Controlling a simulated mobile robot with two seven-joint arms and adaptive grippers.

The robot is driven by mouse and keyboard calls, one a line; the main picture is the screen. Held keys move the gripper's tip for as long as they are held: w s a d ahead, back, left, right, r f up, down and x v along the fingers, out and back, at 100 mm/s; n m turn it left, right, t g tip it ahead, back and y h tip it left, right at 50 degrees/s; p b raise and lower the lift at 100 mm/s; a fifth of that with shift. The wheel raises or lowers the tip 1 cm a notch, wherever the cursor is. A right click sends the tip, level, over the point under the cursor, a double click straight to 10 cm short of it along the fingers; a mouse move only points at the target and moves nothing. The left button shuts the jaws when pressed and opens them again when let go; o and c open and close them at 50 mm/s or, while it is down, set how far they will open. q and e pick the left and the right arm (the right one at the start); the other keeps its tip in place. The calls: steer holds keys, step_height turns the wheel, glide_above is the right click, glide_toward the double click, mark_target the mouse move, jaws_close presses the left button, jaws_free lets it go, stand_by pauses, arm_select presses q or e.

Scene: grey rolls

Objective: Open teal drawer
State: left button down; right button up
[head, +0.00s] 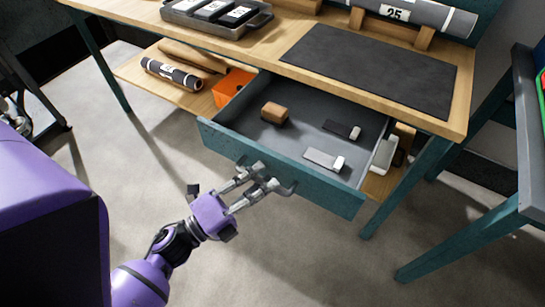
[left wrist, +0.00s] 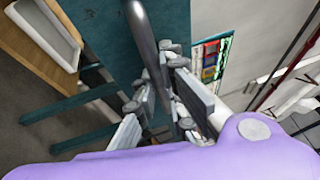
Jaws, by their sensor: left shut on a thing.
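The teal drawer (head: 222,140) stands pulled out from under the wooden workbench, with its grey inside in view. In it lie a brown block (head: 274,112), a dark piece with a white end (head: 342,130) and a light piece with a white end (head: 324,159). My left gripper (head: 262,180) is at the middle of the drawer front, shut on the drawer's metal bar handle. The handle (left wrist: 148,45) runs between the fingers in the left wrist view, against the teal front (left wrist: 100,25). My right gripper is not in view.
The workbench top (head: 270,50) bears a dark mat (head: 370,68), a grey tray (head: 217,15) and a grey roll labelled 25 (head: 420,14). A lower shelf (head: 150,72) holds rolls and an orange bin (head: 232,87). The floor before the drawer is clear.

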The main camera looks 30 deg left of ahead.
arm_select(q)
steer(key=shift+s, duration=0.45)
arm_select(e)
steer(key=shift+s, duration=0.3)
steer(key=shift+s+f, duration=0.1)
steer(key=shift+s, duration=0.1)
arm_select(q)
steer(key=c, duration=1.8)
jaws_free()
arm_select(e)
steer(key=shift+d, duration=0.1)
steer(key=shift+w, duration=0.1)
arm_select(q)
steer(key=v, duration=1.2)
steer(key=shift+a+f, duration=0.1)
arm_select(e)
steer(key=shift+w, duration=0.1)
